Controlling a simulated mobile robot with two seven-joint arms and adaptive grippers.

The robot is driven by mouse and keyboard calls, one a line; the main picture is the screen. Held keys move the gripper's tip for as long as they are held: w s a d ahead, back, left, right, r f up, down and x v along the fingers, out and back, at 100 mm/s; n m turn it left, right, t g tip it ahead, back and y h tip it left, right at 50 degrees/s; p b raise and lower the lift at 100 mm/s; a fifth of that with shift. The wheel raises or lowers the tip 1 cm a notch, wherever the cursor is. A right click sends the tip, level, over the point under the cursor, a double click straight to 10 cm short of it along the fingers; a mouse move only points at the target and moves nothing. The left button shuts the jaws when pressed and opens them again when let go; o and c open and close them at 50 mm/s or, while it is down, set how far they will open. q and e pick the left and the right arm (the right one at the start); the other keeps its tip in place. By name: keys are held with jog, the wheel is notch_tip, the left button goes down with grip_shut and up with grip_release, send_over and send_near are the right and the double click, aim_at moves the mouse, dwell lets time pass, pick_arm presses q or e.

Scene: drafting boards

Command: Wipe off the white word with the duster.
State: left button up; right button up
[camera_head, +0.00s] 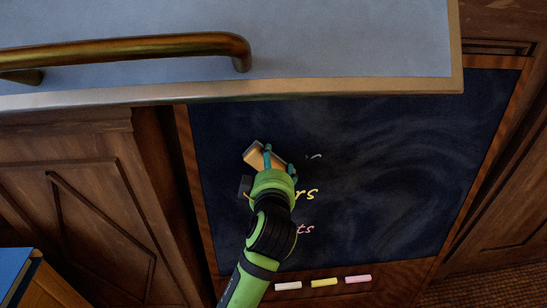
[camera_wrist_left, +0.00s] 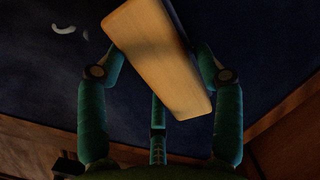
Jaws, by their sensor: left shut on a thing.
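The duster (camera_head: 258,156) has a pale wooden back and a dark pad. My left gripper (camera_head: 279,164) is shut on it, and in the left wrist view the duster (camera_wrist_left: 155,50) sits tilted between the fingers. It is over the upper left part of the dark chalkboard (camera_head: 400,190); I cannot tell whether the pad touches. Of the white word, a short faint stroke (camera_head: 315,156) shows just right of the gripper; white marks also show in the left wrist view (camera_wrist_left: 64,28). The gripper and duster may hide more of it. My right gripper is not in view.
Below are the end of a yellow word (camera_head: 306,193) and of a pink word (camera_head: 304,229), partly behind my left arm. White (camera_head: 288,286), yellow (camera_head: 324,282) and pink (camera_head: 358,279) chalks lie on the bottom frame. A pale panel with a brass handle (camera_head: 130,46) overhangs the top.

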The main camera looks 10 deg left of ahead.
aim_at(252, 166)
pick_arm(q)
jog(key=shift+s+a+r+p, duration=0.1)
jog(key=shift+a+p, duration=0.25)
jog(key=shift+a, duration=0.15)
jog(key=shift+s+a+r+p, duration=0.1)
jog(key=shift+a+p, duration=0.2)
jog(key=shift+a, duration=0.15)
jog(key=shift+s+a+p, duration=0.2)
jog(key=shift+a+p, duration=0.3)
jog(key=shift+a, duration=0.85)
jog(key=shift+d+f+p+v, duration=0.15)
jog(key=shift+p+v, duration=0.1)
jog(key=shift+v, duration=0.75)
jog(key=shift+d+f+p+v, duration=0.1)
jog(key=shift+d+p+v, duration=0.15)
jog(key=shift+v, duration=0.75)
jog(key=shift+d+f+p+v, duration=0.1)
jog(key=shift+p+v, duration=0.15)
jog(key=shift+v, duration=0.75)
